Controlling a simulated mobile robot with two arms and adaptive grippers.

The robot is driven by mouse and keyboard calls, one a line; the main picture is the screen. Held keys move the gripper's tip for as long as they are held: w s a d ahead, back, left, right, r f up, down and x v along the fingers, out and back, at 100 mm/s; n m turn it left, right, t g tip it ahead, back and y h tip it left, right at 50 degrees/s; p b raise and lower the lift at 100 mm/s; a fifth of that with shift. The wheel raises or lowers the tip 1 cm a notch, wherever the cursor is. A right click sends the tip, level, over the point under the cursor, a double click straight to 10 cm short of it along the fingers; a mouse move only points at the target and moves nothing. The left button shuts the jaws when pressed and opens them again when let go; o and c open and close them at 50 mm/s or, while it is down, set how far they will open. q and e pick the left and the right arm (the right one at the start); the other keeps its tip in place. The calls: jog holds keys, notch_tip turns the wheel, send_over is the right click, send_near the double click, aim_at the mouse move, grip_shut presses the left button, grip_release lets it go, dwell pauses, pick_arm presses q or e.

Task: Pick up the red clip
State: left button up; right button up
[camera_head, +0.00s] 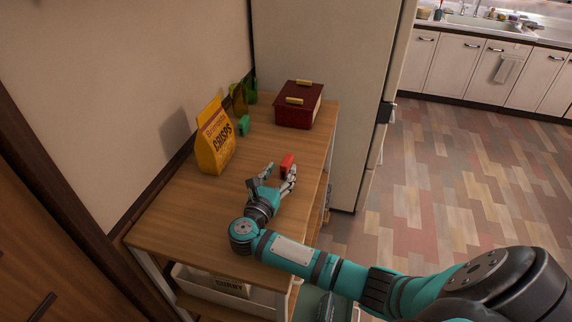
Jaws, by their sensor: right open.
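The red clip (286,163) is a small red block-like thing on the wooden tabletop, near its right edge. My right gripper (278,174) is open and points toward the back of the table. The clip shows at the fingertips, close to the right finger. I cannot tell whether a finger touches it. The right finger hides part of its lower side. My left gripper is not in view.
The wooden table (185,218) holds a yellow crisps bag (215,140), a green clip (243,126), green bottles (238,98) and a dark red box (298,108). A wall borders the left and a fridge (325,60) the back. The table's front left is clear.

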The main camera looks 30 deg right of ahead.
aim_at(289, 155)
jog(key=shift+w+d+r, duration=0.15)
jog(key=shift+w+d, duration=0.3)
jog(key=shift+d, duration=0.05)
jog(key=p+x, duration=0.1)
jog(key=x, duration=0.4)
jog(key=shift+w+d, duration=0.25)
jog(key=shift+d, duration=0.1)
jog(key=shift+w+d, duration=0.1)
jog(key=shift+d, duration=0.1)
jog(key=shift+c, duration=0.4)
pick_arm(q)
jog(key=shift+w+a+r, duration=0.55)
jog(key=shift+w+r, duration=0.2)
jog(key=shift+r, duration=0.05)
pick_arm(e)
grip_shut()
